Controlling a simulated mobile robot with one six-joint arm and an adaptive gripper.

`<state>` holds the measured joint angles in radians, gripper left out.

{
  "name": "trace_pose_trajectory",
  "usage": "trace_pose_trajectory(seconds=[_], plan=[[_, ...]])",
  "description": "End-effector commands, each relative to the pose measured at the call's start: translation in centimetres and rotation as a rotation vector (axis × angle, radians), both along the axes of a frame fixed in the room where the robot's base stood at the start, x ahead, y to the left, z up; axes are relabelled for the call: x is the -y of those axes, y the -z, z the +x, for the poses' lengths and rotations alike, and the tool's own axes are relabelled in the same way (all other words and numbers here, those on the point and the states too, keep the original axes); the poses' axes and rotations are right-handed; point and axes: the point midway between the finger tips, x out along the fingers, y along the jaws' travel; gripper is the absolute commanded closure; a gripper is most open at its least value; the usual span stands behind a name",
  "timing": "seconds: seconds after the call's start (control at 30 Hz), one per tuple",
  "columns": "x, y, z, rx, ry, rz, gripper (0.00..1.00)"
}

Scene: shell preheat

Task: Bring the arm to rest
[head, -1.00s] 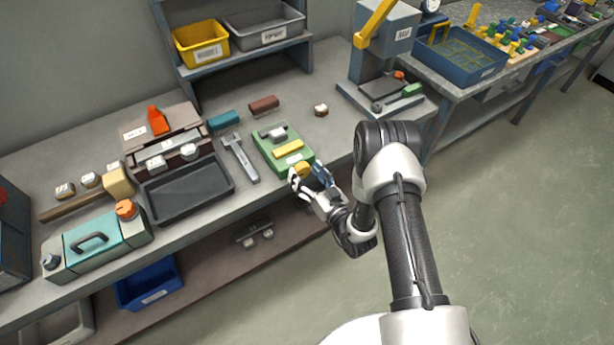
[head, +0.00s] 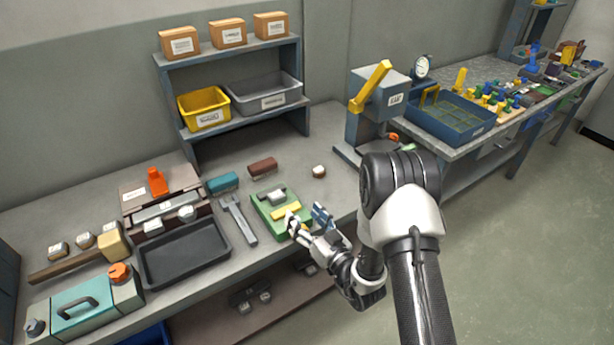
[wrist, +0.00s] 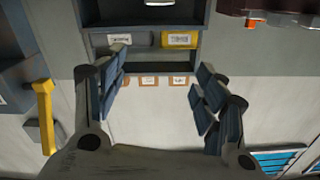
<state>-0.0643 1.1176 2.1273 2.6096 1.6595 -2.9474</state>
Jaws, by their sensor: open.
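From this view I cannot tell whether a finger touches the fixture. My arm reaches in from the lower right, bent at the elbow.
A press (head: 380,100) with a yellow lever stands behind my elbow. Open floor (head: 530,230) lies to the right.

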Motion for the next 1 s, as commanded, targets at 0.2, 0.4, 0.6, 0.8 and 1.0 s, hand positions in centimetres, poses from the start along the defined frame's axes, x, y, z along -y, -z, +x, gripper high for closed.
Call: trace_pose_trajectory(seconds=[0.2, 0.4, 0.6, 0.8, 1.0], plan=[[-0.9, -1.6, -0.1, -0.008, -0.045, 0.039, 0.35], [-6.0, -10.9, -3.6, -0.136, -0.357, 0.229, 0.35], [-9.6, -19.0, -12.7, -0.436, -0.719, 0.256, 0.35], [-8.6, -21.8, -22.6, -0.786, -0.858, 0.052, 0.35], [-3.2, -21.1, -29.8, -1.075, -0.691, -0.25, 0.35]])
